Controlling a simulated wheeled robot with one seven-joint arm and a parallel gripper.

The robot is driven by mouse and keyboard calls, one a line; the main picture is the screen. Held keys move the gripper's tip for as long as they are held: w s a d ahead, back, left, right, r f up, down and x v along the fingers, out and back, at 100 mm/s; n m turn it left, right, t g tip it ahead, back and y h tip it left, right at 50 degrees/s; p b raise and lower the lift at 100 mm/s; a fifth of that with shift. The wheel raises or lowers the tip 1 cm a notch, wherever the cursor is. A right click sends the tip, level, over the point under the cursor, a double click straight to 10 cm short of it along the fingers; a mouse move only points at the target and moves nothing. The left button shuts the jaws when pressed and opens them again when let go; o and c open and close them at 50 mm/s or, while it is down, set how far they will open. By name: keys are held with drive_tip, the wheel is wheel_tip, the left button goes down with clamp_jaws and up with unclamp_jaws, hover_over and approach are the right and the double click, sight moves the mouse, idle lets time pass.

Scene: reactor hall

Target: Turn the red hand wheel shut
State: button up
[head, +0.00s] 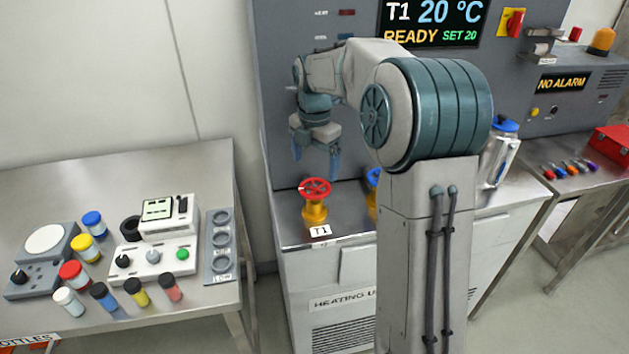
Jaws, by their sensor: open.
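The red hand wheel (315,189) sits on top of a yellow valve body on the front part of the grey heating unit's top, behind a label reading T1. My gripper (316,166) points down with its fingers above and slightly behind the wheel in the picture. It is open with nothing between the fingers. I see a gap between the fingertips and the wheel, but cannot tell the exact height. A blue hand wheel (373,178) shows only in part; my arm hides the rest.
A display (432,22) on the back panel reads T1 20 °C, READY, SET 20. A clear vessel with a blue lid (500,158) stands right of my arm. The left bench (60,180) holds several coloured-cap bottles and small instruments. A red box (612,145) is at far right.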

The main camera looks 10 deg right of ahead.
sight(314, 186)
wheel_tip(314, 186, down, 7)
drive_tip(key=shift+r, duration=0.2)
drive_tip(key=c, duration=1)
